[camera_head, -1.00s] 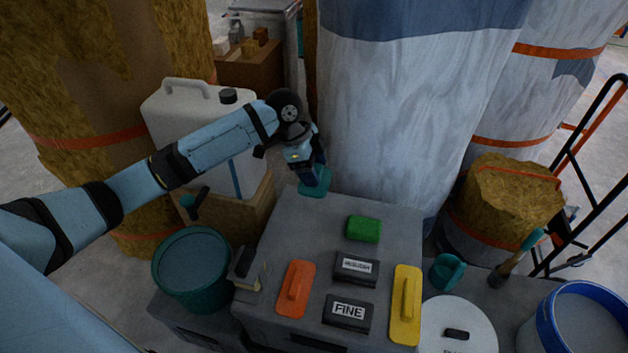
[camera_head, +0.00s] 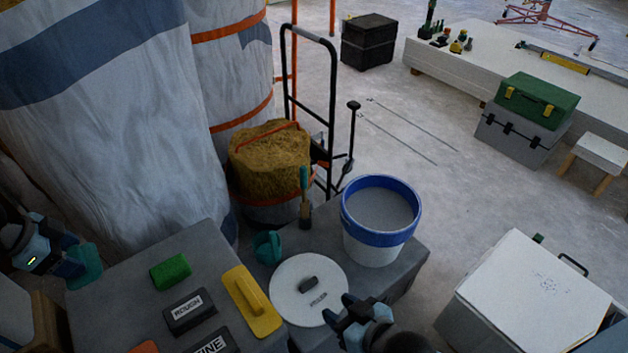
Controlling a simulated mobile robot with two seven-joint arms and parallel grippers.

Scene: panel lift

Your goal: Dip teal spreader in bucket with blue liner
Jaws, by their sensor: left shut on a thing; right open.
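The teal spreader (camera_head: 88,267) is at the far left of the head view, above the left edge of the grey work top. My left gripper (camera_head: 68,260) is shut on it. The bucket with blue liner (camera_head: 372,249) stands upright on a grey surface right of centre, its blue rim open upward and pale grey contents inside. My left gripper and the spreader are far to the left of it. My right gripper (camera_head: 345,312) is open and empty at the bottom, in front of the bucket and near a round white lid (camera_head: 300,276).
A brush with a teal handle (camera_head: 304,183) and a teal mug-like thing (camera_head: 267,248) stand left of the bucket. A yellow float (camera_head: 250,300), green block (camera_head: 171,271) and dark blocks lie on the grey top. A hand truck (camera_head: 331,95) stands behind.

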